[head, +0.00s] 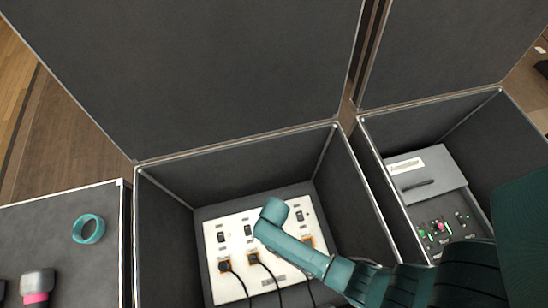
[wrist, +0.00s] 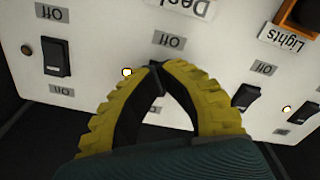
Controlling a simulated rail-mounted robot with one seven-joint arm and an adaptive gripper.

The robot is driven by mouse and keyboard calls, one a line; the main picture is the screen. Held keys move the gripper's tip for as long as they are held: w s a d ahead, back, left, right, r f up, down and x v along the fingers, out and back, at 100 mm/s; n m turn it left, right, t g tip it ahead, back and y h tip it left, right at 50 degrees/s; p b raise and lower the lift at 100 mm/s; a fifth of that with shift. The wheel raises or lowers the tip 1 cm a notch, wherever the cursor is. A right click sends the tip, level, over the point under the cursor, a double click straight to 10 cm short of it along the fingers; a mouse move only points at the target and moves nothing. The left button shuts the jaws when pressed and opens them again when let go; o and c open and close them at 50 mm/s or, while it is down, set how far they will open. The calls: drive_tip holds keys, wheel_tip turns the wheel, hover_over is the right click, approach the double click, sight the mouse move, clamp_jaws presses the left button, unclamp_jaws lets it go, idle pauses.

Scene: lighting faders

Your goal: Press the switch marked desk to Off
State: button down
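The white switch panel (head: 212,290) lies in the open middle case in the head view. The upside-down "Desk" label (wrist: 184,5) is at the top of the wrist view, with an "Off" label (wrist: 169,41) below it. My gripper (wrist: 157,67) has its yellow fingers brought together at the tips, with nothing visible between them. The tips are just below that "Off" label in the picture and cover the desk switch, so its position is hidden. I cannot tell whether they touch it. A bright indicator light (wrist: 127,72) shows beside the tips. In the head view my arm hides the gripper.
Neighbouring black switches stand on the left (wrist: 55,57) and on the right (wrist: 245,97), by the "Lights" label (wrist: 287,40). Plugged cables (head: 268,268) cross the panel's front. Case walls surround it. A grey box (head: 425,172) is in the right case; a teal ring (head: 88,229) lies left.

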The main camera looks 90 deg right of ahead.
drive_tip(key=shift+r+p, duration=3.5)
drive_tip(key=shift+p, duration=0.1)
drive_tip(key=shift+f, duration=0.1)
